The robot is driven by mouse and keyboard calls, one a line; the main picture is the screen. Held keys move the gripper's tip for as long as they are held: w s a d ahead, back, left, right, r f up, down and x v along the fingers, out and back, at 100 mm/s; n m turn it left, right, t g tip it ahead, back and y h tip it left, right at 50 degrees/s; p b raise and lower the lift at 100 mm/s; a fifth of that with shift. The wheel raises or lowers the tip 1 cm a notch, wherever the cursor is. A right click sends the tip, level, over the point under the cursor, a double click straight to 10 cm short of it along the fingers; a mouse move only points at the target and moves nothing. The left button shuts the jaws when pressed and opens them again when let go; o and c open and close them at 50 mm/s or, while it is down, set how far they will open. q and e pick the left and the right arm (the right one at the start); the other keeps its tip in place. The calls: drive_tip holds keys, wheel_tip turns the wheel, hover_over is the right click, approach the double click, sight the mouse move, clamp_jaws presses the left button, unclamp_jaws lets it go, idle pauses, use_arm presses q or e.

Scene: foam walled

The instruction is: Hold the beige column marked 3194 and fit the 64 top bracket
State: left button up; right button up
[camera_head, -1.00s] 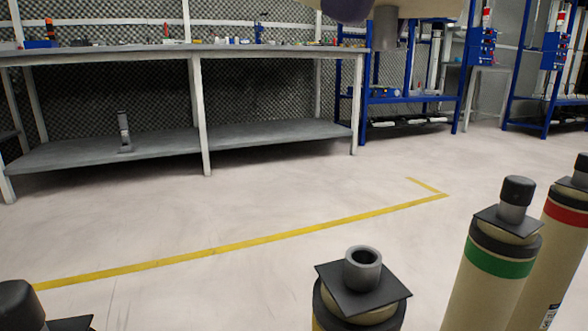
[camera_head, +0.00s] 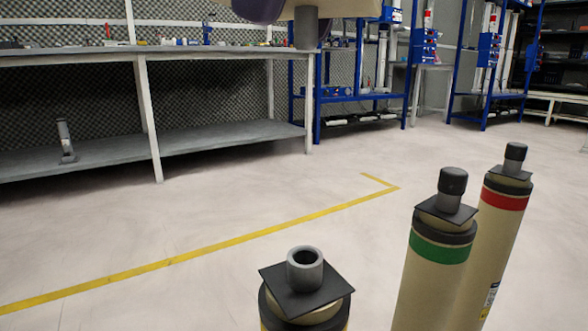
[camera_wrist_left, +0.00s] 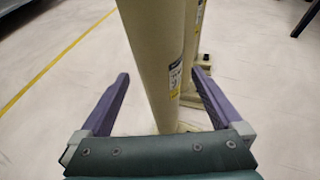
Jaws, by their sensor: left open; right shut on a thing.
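A beige column (camera_head: 305,316) with a dark square plate and an open grey tube on top stands front centre in the head view. My right gripper (camera_head: 290,12) is at the top edge, mostly cut off, with purple fingers shut on a beige part (camera_head: 355,8) that has a grey cylinder (camera_head: 306,28) pointing down. This part, seemingly the top bracket, is in the air, clear of the columns. In the left wrist view my left gripper (camera_wrist_left: 162,88) is open, its purple fingers on either side of a beige column (camera_wrist_left: 153,55). Its label is too small to read.
Green-banded (camera_head: 441,250) and red-banded (camera_head: 503,203) columns with black caps stand to the right. A grey workbench (camera_head: 90,152) is at the back left, blue racks (camera_head: 338,100) behind. A yellow line (camera_head: 200,250) crosses open floor.

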drive_tip(key=shift+w, duration=0.15)
use_arm(q)
drive_tip(key=shift+x, duration=2.85)
drive_tip(key=shift+r, duration=0.1)
drive_tip(key=shift+w, duration=0.1)
clamp_jaws()
use_arm(e)
drive_tip(key=shift+n, duration=0.4)
wheel_tip(320, 180, down, 6)
drive_tip(key=shift+r, duration=0.25)
